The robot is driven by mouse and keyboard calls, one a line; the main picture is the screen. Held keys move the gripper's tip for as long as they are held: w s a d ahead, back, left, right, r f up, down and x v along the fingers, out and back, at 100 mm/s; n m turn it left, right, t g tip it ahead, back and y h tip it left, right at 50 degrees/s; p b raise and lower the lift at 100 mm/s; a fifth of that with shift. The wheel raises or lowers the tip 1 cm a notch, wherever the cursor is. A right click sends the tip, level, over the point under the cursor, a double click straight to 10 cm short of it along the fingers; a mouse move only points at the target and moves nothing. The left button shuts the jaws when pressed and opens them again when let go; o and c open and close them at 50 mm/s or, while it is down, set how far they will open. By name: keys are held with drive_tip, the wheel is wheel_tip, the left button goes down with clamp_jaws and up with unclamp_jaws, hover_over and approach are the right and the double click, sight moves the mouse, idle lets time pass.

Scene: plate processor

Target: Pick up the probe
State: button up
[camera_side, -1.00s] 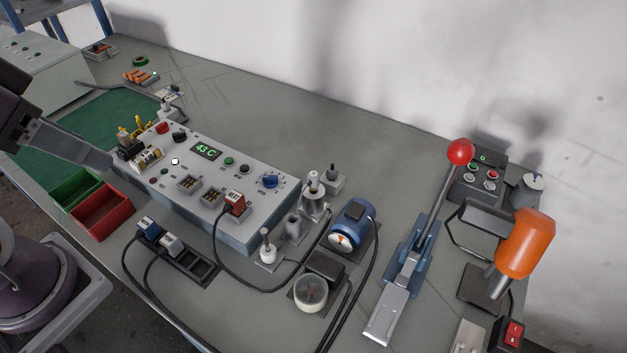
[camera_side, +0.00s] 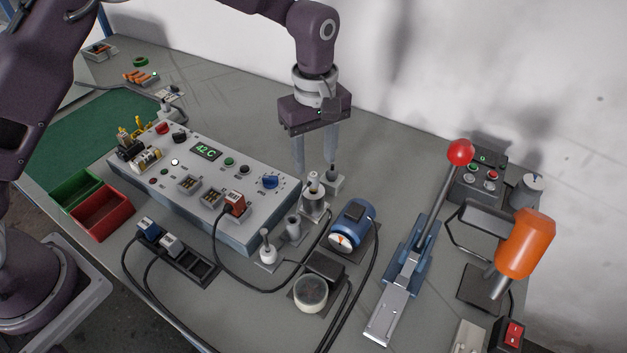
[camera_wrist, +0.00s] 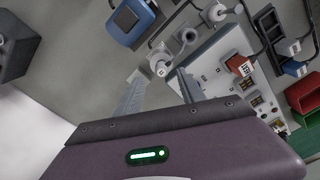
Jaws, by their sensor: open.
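The likely probe is the white-topped, dark-marked upright piece (camera_side: 313,182) standing in a grey round holder to the right of the control box; the frames do not label it. It also shows in the wrist view (camera_wrist: 161,69), between the fingers. My gripper (camera_side: 315,171) points down with its fingers apart and empty, just above and behind this piece. In the wrist view my gripper (camera_wrist: 160,75) has one finger on each side of it. A black-knobbed piece in a grey block (camera_side: 333,175) stands close behind, by the right fingertip.
The control box (camera_side: 225,165) lies to the left. A white-knobbed stand (camera_side: 267,250) and a grey cup (camera_side: 293,226) are in front. A blue motor-like unit (camera_side: 351,226) and a red-knobbed lever (camera_side: 459,152) stand to the right. Black cables cross the front.

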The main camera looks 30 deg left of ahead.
sight(313, 174)
wheel_tip(313, 174, down, 7)
drive_tip(key=shift+s+r, duration=0.1)
drive_tip(key=shift+s, duration=0.05)
clamp_jaws()
